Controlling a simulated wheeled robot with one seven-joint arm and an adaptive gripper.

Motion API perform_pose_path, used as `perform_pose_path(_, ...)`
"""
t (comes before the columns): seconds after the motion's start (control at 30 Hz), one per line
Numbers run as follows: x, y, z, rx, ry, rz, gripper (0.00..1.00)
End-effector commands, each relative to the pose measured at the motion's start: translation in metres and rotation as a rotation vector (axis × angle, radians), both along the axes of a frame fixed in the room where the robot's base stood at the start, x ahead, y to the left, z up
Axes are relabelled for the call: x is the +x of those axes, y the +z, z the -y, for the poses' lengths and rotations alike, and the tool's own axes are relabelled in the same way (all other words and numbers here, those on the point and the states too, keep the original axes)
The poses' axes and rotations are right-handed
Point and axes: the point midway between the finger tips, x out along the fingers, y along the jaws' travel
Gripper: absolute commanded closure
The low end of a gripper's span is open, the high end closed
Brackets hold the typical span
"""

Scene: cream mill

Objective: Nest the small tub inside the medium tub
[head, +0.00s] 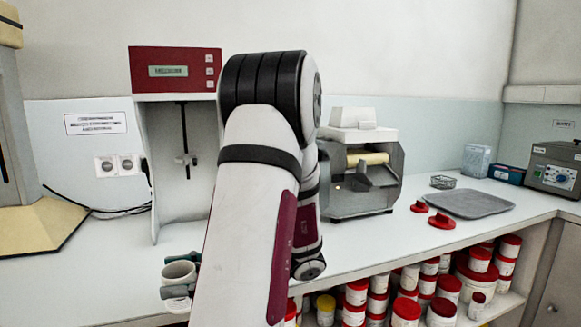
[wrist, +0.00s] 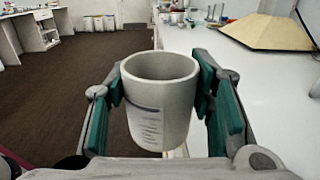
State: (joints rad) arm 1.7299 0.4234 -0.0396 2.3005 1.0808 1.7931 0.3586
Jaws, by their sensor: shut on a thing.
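My gripper (wrist: 160,88) is shut on a pale grey-white tub, which I take to be the small tub (wrist: 160,115). The green finger pads press its left and right sides. The tub is upright with its open rim up, has a printed label and looks empty. In the head view the tub (head: 179,270) shows at the lower left, at the counter's front edge, partly covered by a finger. I cannot make out the medium tub for sure; small pale containers (wrist: 177,18) stand far back on the counter in the wrist view.
The white counter (head: 80,285) is clear at the left. A red-topped stand (head: 172,72) and a roller mill (head: 360,175) stand at the back. Red lids (head: 441,221) and a grey tray (head: 470,203) lie to the right. Red-lidded jars (head: 405,308) fill the shelf below.

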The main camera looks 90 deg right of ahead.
Motion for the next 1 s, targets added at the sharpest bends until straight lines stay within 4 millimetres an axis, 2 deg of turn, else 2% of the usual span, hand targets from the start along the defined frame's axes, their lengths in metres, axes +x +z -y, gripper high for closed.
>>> perform_pose_path(0.27,0.062,-0.030,-0.067,0.006,0.146,0.000,0.73)
perform_pose_path(0.5,0.140,-0.069,-0.152,0.008,0.328,-0.001,0.73)
perform_pose_path(0.7,0.197,-0.097,-0.213,0.004,0.454,-0.001,0.73)
perform_pose_path(1.0,0.253,-0.124,-0.270,0.001,0.575,0.000,0.73)
